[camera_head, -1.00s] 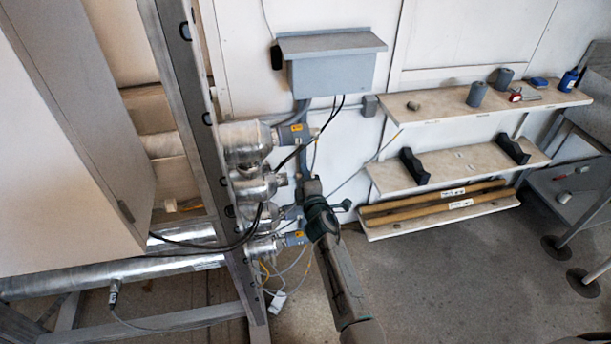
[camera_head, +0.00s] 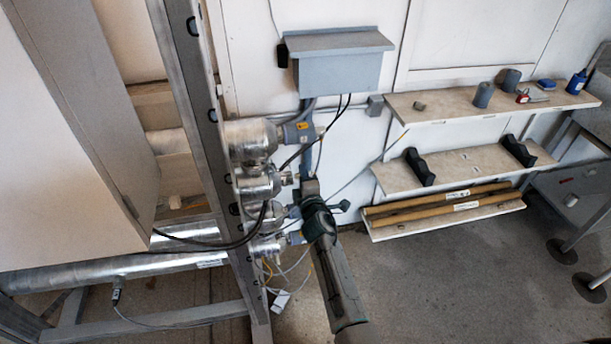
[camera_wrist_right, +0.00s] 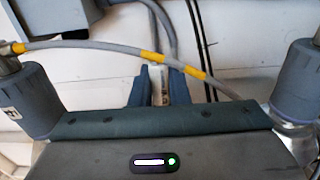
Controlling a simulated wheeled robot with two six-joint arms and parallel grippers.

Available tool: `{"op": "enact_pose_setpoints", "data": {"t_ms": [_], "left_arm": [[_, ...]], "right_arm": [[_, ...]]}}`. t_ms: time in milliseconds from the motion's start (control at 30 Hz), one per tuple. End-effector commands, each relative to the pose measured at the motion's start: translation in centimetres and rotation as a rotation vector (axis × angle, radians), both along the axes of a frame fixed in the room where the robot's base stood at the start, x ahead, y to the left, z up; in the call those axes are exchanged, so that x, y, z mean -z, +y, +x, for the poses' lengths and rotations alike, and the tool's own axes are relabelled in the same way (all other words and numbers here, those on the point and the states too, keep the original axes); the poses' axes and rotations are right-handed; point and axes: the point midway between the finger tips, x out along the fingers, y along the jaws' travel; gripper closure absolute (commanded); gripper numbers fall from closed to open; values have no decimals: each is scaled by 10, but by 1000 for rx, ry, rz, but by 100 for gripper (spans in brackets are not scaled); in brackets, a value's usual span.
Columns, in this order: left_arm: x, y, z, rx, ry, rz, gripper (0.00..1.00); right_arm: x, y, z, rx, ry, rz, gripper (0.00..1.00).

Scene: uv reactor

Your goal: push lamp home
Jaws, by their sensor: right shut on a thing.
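My right gripper (camera_head: 309,184) is at the open ends of the silver reactor chambers, beside the second chamber from the top (camera_head: 257,183). In the right wrist view its two blue fingers (camera_wrist_right: 160,88) are shut on a narrow pale piece, seemingly the lamp's end (camera_wrist_right: 160,85). The rest of the lamp is hidden, so I cannot tell how deep it sits. A grey end cap (camera_head: 297,132) is on the top chamber. Grey caps also show on both sides of the fingers in the wrist view, left (camera_wrist_right: 32,100) and right (camera_wrist_right: 297,80). My left gripper is not in view.
A grey cable with yellow bands (camera_wrist_right: 120,50) crosses close by the fingers. Black cables hang from the grey wall box (camera_head: 338,72). The metal frame post (camera_head: 200,120) stands left of the chambers. Shelves (camera_head: 440,106) are at the right; floor is open below.

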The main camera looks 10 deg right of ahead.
Motion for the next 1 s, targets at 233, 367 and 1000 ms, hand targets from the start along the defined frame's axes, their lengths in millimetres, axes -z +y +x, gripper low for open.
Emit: {"op": "enact_pose_setpoints", "data": {"t_ms": [233, 367, 1000], "left_arm": [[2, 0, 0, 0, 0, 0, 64], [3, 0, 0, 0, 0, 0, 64], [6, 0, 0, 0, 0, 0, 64]], "right_arm": [[-3, 6, 1, -1, -6, 3, 100], [-3, 9, 1, -1, -6, 4, 100], [-4, 20, 0, -3, -5, 5, 100]]}}
